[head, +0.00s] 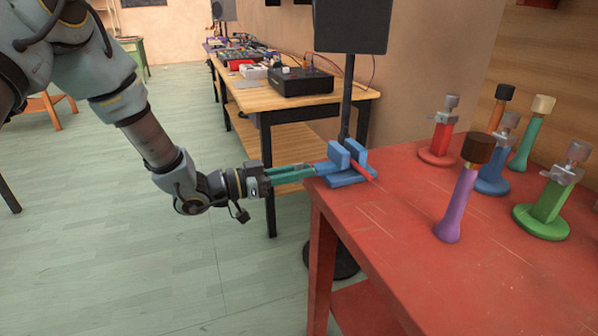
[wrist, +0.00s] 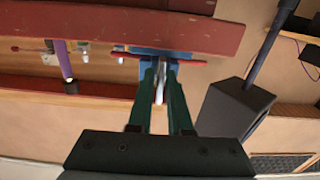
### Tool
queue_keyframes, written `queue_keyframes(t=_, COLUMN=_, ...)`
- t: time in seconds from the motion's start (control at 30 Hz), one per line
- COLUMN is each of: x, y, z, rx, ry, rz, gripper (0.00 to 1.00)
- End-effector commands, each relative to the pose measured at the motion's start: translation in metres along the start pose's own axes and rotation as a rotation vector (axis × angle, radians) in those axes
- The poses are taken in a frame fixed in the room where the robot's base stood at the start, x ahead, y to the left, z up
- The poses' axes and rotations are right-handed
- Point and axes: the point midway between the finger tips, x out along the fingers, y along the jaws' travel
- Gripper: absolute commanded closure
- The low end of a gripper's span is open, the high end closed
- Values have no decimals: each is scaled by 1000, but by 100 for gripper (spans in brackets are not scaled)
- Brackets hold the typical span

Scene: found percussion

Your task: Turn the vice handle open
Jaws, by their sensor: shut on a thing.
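The blue vice (head: 349,179) stands at the near left corner of the red table, with two upright blue jaws and a red bar (head: 363,167) lying across it. My gripper (head: 310,172) reaches in from the left with its green fingers at the vice's left end. In the wrist view, the fingers (wrist: 160,72) lie on both sides of a pale grey vice handle (wrist: 160,88) and are shut on it. The red bar (wrist: 126,55) runs crosswise just beyond the fingertips. The fingers partly hide the blue vice body (wrist: 150,51).
The red table (head: 410,215) also holds a purple post with a dark cap (head: 456,205), a green stand (head: 547,210), a red stand (head: 438,145) and others. A speaker (head: 350,26) on a black pole stands behind the vice. A wooden bench (head: 255,100) with electronics is farther back.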

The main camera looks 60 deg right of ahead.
Motion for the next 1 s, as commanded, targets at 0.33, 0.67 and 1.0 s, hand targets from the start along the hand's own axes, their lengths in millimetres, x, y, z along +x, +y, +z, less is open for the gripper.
queue_keyframes(t=0.33, x=0, y=0, z=0, rx=-21, ry=0, rz=-1, gripper=100)
queue_keyframes(t=0.67, x=-1, y=-2, z=-2, rx=-204, ry=1, rz=-2, gripper=100)
queue_keyframes(t=1.0, x=-1, y=-3, z=-2, rx=-519, ry=1, rz=-2, gripper=100)
